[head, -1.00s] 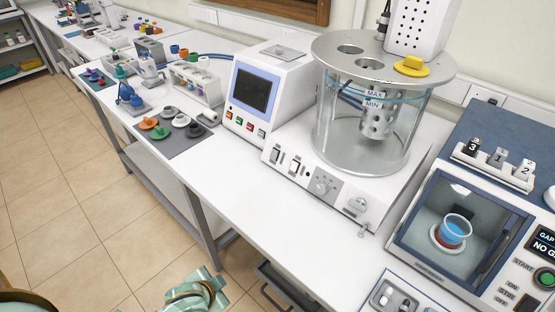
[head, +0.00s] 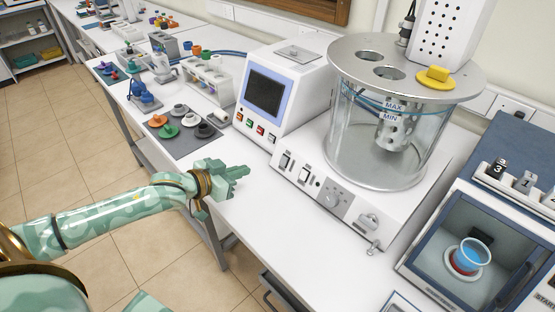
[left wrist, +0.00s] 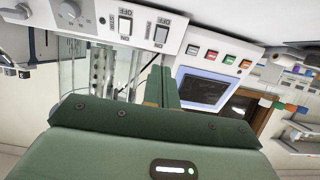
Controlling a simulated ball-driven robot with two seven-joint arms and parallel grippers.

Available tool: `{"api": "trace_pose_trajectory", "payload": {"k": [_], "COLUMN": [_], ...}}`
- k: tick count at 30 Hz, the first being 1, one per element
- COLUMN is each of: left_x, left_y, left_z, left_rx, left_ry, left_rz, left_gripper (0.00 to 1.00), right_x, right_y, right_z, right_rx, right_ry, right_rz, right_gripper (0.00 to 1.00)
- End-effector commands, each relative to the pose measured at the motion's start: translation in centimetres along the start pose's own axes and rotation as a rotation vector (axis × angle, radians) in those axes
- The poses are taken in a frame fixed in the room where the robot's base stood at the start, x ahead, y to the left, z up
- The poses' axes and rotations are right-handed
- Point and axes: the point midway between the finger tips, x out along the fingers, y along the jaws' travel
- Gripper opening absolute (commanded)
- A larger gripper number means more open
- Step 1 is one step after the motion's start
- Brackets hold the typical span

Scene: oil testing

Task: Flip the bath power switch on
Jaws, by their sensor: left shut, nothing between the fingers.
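The glass bath (head: 385,130) stands on a white base whose front panel (head: 325,190) carries two rocker switches, a left one (head: 285,160) and a right one (head: 304,175), plus a round knob (head: 335,198). In the left wrist view the panel is upside down; the two rockers (left wrist: 161,33) (left wrist: 125,25) have OFF and ON marks. My right gripper is out of view.
A white unit with a screen (head: 264,93) and coloured buttons stands left of the bath. A grey mat (head: 185,147) with coloured pieces lies further left. A blue-and-white device (head: 450,235) with a chamber stands at the right. The table's front strip is clear.

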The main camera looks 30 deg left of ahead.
Motion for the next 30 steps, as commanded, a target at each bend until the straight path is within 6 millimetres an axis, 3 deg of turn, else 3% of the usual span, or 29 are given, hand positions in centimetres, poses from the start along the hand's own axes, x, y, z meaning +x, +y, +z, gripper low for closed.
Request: {"api": "trace_pose_trajectory", "payload": {"k": [10,14,30], "left_x": [0.1,1.0,11.5], "left_y": [-0.1,-0.1,-0.1], "left_z": [-0.1,0.0,0.1], "left_rx": [-0.005,-0.005,-0.004], "left_ry": [0.004,0.005,0.004], "left_rz": [0.001,0.001,0.001], "left_gripper": [0.00,0.00,0.00], "right_x": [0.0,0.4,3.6], "right_y": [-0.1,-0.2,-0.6], "right_z": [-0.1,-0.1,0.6], "right_rx": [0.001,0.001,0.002], "right_ry": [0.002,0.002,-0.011], "right_rz": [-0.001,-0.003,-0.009], "right_gripper": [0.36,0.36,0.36]}}
